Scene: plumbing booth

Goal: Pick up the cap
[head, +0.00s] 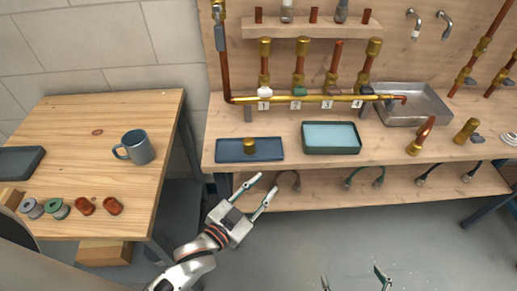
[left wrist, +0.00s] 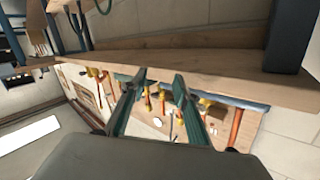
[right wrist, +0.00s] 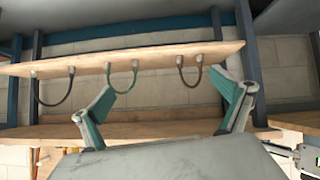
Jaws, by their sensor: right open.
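A small brass cap (head: 249,146) stands on the dark blue tray (head: 270,150) near the front edge of the workbench. My left gripper (head: 266,184) is below and in front of that tray in the head view, apart from the cap. Its fingers are spread and empty, also in the left wrist view (left wrist: 160,82). My right gripper (head: 353,278) shows only its fingertips at the bottom of the head view. It is open and empty in the right wrist view (right wrist: 160,82). I cannot make out the cap in either wrist view.
A green-rimmed tray with a pale blue inside (head: 304,145) stands right of the blue tray. A brass pipe (head: 310,98) with valves runs behind them. A metal basin (head: 440,108) is further right. A side table (head: 80,125) holds a mug (head: 140,149).

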